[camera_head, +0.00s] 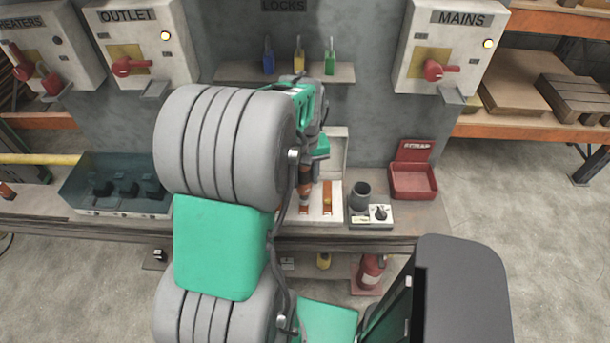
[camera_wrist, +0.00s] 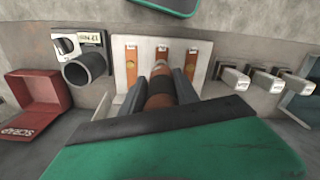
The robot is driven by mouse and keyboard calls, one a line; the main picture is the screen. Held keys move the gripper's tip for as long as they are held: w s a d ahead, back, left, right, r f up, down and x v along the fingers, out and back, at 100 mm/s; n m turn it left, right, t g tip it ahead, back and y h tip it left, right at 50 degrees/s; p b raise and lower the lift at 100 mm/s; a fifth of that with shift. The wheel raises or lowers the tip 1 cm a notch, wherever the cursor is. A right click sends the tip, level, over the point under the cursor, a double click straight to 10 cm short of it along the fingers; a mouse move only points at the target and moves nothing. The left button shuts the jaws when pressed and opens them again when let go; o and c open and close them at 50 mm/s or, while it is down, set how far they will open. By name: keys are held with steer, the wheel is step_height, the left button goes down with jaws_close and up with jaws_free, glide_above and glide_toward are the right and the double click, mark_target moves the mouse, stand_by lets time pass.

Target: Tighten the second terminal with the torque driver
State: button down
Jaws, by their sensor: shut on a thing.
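My gripper (camera_wrist: 160,84) is shut on the torque driver (camera_wrist: 159,97), which has an orange-brown body with dark bands. In the head view my gripper (camera_head: 307,172) is partly hidden by my arm, and the driver (camera_head: 304,196) points down at the pale terminal panel (camera_wrist: 119,49). The panel bears three orange strips with round terminals: one to the left (camera_wrist: 131,65), a middle one (camera_wrist: 161,63) and one to the right (camera_wrist: 191,60). The driver's tip is in line with the middle terminal in the wrist view. I cannot tell whether it touches.
A dark cup (camera_head: 361,194) stands by a dial box (camera_head: 379,213), right of the panel. A red scrap bin (camera_head: 413,182) is farther right. A clear-walled tray (camera_head: 124,209) with dark blocks sits at the left. MAINS (camera_head: 453,50) and OUTLET (camera_head: 150,45) switch boxes hang behind.

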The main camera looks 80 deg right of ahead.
steer(key=shift+f, duration=0.25)
stand_by(0.6)
stand_by(0.7)
steer(key=shift+r+p, duration=2.25)
steer(key=shift+r, duration=0.85)
